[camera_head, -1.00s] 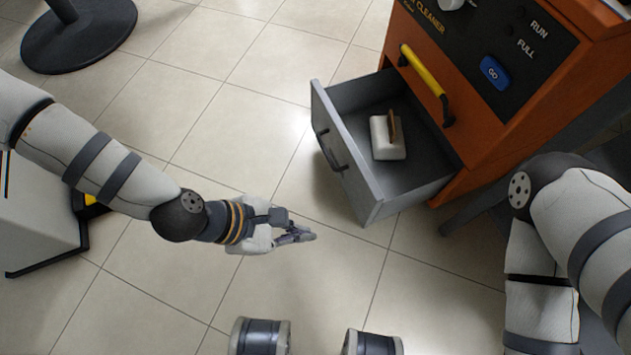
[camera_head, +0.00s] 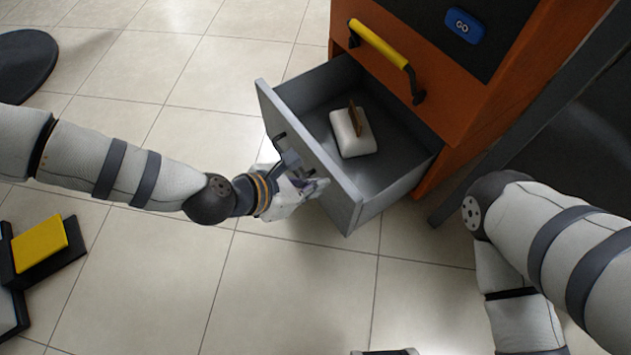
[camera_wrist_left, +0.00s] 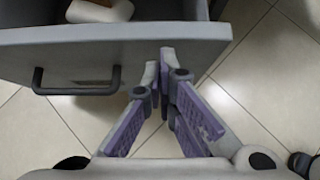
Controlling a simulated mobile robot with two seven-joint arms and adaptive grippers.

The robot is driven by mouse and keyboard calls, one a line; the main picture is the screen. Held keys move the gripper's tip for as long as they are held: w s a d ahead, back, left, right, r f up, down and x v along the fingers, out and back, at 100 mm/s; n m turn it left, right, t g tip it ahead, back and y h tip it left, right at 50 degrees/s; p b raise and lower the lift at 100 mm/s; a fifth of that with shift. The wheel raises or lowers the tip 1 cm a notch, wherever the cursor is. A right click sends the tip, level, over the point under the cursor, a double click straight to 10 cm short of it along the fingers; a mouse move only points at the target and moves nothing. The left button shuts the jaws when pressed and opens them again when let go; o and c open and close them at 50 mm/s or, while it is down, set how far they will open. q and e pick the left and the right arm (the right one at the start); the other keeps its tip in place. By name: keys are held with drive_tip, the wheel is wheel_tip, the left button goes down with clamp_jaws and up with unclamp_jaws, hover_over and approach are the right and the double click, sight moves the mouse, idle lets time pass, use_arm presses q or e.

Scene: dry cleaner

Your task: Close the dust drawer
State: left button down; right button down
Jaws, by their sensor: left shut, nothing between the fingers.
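The grey dust drawer (camera_head: 345,196) is pulled out of the orange machine, with a white block (camera_head: 354,136) with a brown upright piece inside it. Its front panel also shows in the left wrist view (camera_wrist_left: 110,50), with the dark handle (camera_wrist_left: 75,88) to the left of my fingers. My left gripper (camera_head: 318,185) is at the outside of the front panel, its fingers shut and empty. In the left wrist view its fingertips (camera_wrist_left: 164,58) meet right at the panel's face, near its right end; I cannot tell if they touch. My right gripper is not in view.
The orange machine (camera_head: 455,115) has a yellow handle (camera_head: 380,45) and a blue GO button (camera_head: 464,26) above the drawer. A yellow and black object (camera_head: 40,245) lies at the left. A dark round base (camera_head: 22,65) stands at the upper left. Tiled floor around the drawer is open.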

use_arm(q)
drive_tip(key=shift+w+d, duration=0.2)
drive_tip(key=shift+d, duration=0.1)
